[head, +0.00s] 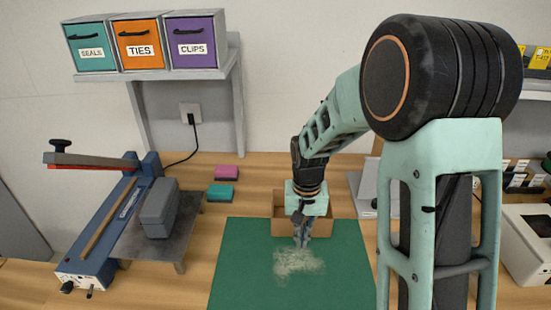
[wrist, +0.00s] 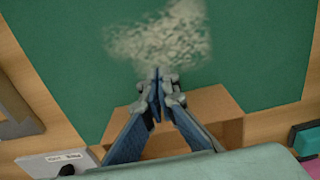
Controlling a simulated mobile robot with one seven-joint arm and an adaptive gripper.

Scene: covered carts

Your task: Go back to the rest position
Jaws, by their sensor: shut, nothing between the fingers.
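My gripper (head: 302,240) hangs over the far part of the green mat (head: 235,270), in front of a brown cardboard box (head: 281,226). In the wrist view my gripper (wrist: 158,78) shows its two fingers pressed together, with nothing between them. A pale, grainy patch (head: 298,262) lies on the mat just in front of the fingertips. It also shows in the wrist view (wrist: 160,38) beyond the fingertips. The gripper partly hides the box (wrist: 215,105). The gap between the fingertips and the mat is hard to judge.
A blue sealer (head: 98,245) with a raised red lever and a grey block (head: 158,208) stand at left. Pink (head: 227,172) and teal (head: 221,192) pads lie behind the mat. A shelf (head: 160,73) holds labelled bins. A white machine (head: 525,250) is at right.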

